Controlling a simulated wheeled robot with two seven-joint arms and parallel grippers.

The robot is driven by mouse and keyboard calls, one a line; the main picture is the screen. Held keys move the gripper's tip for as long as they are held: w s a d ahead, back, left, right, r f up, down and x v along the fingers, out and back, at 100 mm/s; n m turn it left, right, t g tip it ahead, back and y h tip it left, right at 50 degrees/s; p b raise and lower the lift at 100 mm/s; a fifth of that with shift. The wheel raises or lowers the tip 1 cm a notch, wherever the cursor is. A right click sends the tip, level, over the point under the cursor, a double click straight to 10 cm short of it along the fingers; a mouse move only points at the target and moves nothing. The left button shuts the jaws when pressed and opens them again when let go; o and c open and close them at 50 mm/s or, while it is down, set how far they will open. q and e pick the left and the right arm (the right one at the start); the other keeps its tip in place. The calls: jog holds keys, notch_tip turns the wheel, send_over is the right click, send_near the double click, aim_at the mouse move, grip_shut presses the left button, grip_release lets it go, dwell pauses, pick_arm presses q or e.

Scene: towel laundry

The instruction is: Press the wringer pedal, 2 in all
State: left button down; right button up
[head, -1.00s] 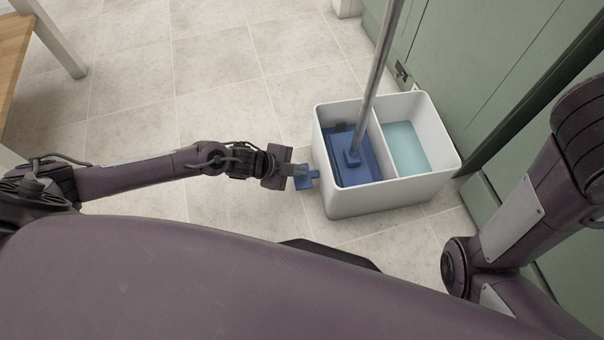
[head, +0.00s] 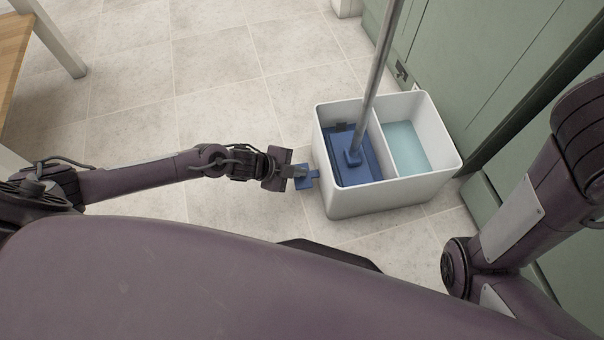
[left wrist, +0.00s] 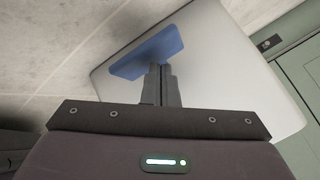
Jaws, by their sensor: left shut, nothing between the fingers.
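The white bucket (head: 330,200) stands on the floor and has two compartments. The left one holds the blue mop head (head: 350,160) with its grey handle (head: 371,95) leaning up and to the right. The right one holds pale blue water (head: 405,150). The blue wringer pedal (head: 313,177) sticks out from the bucket's left side; it also shows in the left wrist view (left wrist: 147,54). My left gripper (head: 302,172) is shut and empty, with its fingertips over the pedal. I cannot tell whether they touch it. My right gripper is out of view.
Green cabinets (head: 475,60) stand behind and to the right of the bucket. A wooden table (head: 14,45) with a pale leg is at the upper left. The tiled floor (head: 200,75) left of the bucket is clear.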

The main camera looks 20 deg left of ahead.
pick_arm(q)
jog(key=shift+s+a+f+b, duration=0.15)
jog(key=shift+f+b, duration=0.45)
jog(key=shift+f, duration=0.7)
dwell(0.9)
jog(key=shift+r+p, duration=1.25)
jog(key=shift+p, duration=0.2)
jog(key=shift+r+p, duration=0.55)
notch_tip(320, 180, up, 5)
jog(key=p, duration=0.5)
jog(key=shift+r, duration=0.1)
jog(key=shift+w, duration=0.2)
dwell(1.2)
